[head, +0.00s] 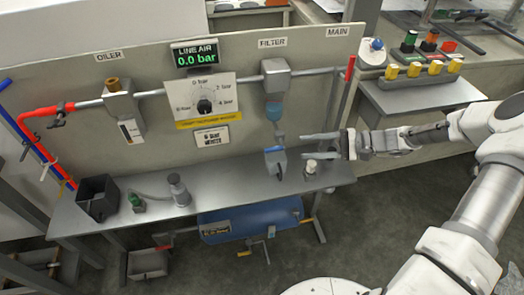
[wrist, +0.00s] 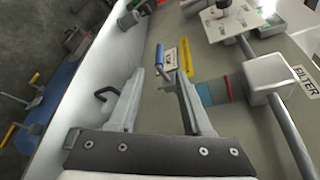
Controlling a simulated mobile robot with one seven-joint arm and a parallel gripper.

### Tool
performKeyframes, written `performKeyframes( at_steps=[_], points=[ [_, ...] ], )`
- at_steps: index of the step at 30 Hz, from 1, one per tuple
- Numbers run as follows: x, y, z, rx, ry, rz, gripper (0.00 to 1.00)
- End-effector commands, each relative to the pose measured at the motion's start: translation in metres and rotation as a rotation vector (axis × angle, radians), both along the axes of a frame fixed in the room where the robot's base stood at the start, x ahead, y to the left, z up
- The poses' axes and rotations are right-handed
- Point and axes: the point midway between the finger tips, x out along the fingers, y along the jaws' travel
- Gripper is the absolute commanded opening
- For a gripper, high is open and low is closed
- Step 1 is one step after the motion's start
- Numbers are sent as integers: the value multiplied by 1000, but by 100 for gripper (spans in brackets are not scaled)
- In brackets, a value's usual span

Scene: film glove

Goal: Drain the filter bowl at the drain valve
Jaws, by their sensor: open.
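The filter (head: 276,78) hangs on the pipe at the right of the panel, with its blue bowl (head: 273,111) below. In the wrist view the bowl (wrist: 214,92) is teal with a red ring by the grey filter head. The drain valve (wrist: 180,79) is at the bowl's lower end and has a blue lever (wrist: 160,54); the lever also shows in the head view (head: 273,149). My gripper (head: 304,146) is open and empty, to the right of the valve. In the wrist view the lever is ahead, between the finger lines and apart from them.
The line air display (head: 195,54) reads 0.0 bar above a dial (head: 204,105). A black bin (head: 98,197) is at the bench's left. The bench middle (head: 225,185) is clear.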

Motion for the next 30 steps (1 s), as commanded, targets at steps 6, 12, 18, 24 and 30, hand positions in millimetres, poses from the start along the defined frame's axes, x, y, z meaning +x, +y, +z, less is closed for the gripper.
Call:
performKeyframes(
  at_steps=[6, 12, 18, 24, 30],
  points=[
    [2, 49, -12, 2, 0, 5, 50],
    [4, 91, -22, 0, 1, 4, 50],
    [5, 123, -28, 1, 1, 3, 50],
    [6, 136, -30, 0, 0, 1, 50],
    [7, 138, -30, -1, 0, 1, 50]
  ],
)
